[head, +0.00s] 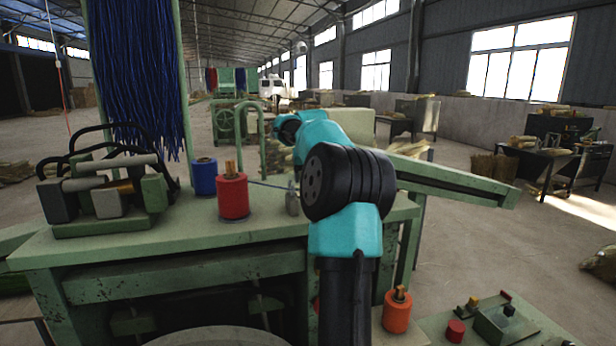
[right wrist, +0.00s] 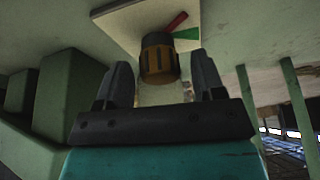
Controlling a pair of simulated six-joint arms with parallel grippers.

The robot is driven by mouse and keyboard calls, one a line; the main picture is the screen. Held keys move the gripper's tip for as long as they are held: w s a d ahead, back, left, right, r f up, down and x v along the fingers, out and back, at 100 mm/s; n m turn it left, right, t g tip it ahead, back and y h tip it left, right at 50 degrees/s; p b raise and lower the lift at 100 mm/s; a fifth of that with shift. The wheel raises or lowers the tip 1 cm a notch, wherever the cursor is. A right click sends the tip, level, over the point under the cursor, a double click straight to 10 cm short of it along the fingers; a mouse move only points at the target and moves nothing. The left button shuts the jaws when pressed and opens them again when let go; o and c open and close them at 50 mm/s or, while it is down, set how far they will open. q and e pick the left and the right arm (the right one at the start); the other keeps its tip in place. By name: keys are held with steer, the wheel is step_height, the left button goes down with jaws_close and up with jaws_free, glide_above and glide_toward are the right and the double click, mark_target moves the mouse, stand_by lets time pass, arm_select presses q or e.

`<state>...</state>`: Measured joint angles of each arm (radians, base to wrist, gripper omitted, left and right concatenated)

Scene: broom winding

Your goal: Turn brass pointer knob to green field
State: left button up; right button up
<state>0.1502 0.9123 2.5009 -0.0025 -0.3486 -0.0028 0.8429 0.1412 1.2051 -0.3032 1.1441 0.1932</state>
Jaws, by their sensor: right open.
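The brass knob (right wrist: 158,66), with dark slots round its side, shows in the right wrist view. It stands out from a pale plate (right wrist: 120,20) that bears a red field (right wrist: 177,21) and a green field (right wrist: 187,34). I cannot tell which way its pointer faces. My right gripper (right wrist: 160,85) is open, with one dark finger on each side of the knob and gaps between. In the head view my teal and black arm covers the middle, and the knob and fingertips cannot be made out. My left gripper is not in view.
A green bench (head: 180,240) carries a red spool (head: 232,194), a blue spool (head: 204,177) and a clamp-like fixture (head: 105,190). An orange spool (head: 397,310) and a control box (head: 500,325) stand at the lower right. Green posts (right wrist: 292,95) rise right of the gripper.

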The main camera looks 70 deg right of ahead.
steer(key=c, duration=0.9)
steer(key=shift+m+g, duration=0.6)
steer(key=shift+m, duration=0.9)
steer(key=o, duration=0.9)
steer(key=shift+r, duration=0.1)
